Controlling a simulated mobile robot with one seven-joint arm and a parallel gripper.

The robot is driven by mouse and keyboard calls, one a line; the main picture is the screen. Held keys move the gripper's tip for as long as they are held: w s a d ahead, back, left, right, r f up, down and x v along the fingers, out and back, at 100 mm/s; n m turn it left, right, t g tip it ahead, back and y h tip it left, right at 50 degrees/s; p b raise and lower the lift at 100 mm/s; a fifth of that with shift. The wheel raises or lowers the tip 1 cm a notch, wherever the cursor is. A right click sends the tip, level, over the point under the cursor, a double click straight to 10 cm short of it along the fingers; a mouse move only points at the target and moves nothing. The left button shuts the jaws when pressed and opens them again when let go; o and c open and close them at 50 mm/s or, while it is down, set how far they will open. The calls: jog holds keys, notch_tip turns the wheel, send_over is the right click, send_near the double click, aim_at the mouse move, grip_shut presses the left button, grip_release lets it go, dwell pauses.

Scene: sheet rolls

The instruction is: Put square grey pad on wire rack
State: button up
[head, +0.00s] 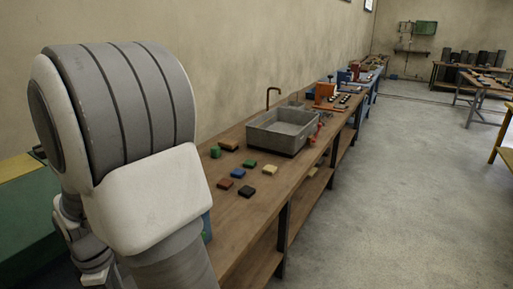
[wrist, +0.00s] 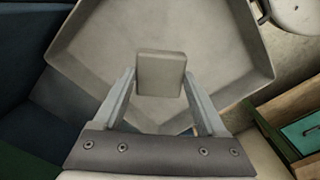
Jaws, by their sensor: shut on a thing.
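The square grey pad (wrist: 161,74) is between the fingertips of my gripper (wrist: 160,88) in the wrist view, with a finger on each side. My gripper is shut on it. The pad appears above a large grey open container (wrist: 100,45) with raised angled walls; I cannot tell its height over it. In the head view my arm fills the left side, and the pad cannot be made out there. I cannot identify a wire rack in either view.
A long wooden bench (head: 238,205) holds a grey sink (head: 281,130) and several small coloured blocks, including a black one (head: 269,169) and a yellow one (head: 270,168). A green-topped surface (head: 30,215) lies at left. Bare floor (head: 400,190) is open at right.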

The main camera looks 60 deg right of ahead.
jog(key=w+a+m+p, duration=0.1)
jog(key=w+a+m, duration=0.4)
jog(key=m, duration=0.3)
jog(key=shift+w+f+m, duration=0.15)
jog(key=shift+w+m, duration=0.2)
jog(key=shift+m, duration=0.05)
